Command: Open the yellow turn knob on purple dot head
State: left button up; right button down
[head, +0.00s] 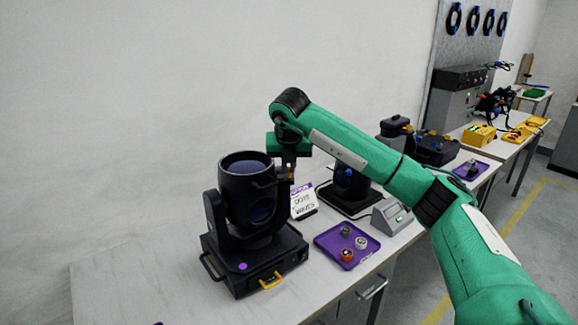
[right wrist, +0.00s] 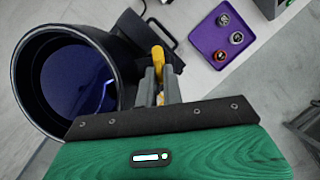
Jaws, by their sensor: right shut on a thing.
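The purple dot head is a black moving-head lamp (head: 248,205) standing upright on its base, with a purple dot (head: 243,266) on the base. Its yellow turn knob (head: 290,176) is at the right side of the lamp and mostly hidden by my fingers. My right gripper (head: 289,172) points down there and is shut on the knob. In the right wrist view its fingers (right wrist: 160,86) are beside the round lamp barrel (right wrist: 65,85). A yellow piece (right wrist: 158,56) shows at the fingertips; I cannot tell whether it is knob or base handle. My left gripper is out of view.
A purple tray (head: 327,236) with several small parts lies right of the lamp. A white sign (head: 303,202), another black lamp (head: 349,182) and a grey box (head: 391,216) with a green light stand nearby. The table's left part (head: 140,285) is clear.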

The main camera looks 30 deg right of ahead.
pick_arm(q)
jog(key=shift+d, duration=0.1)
pick_arm(e)
jog(key=shift+r, duration=0.1)
jog(key=c, duration=1.5)
grip_release()
jog(key=shift+c, duration=0.2)
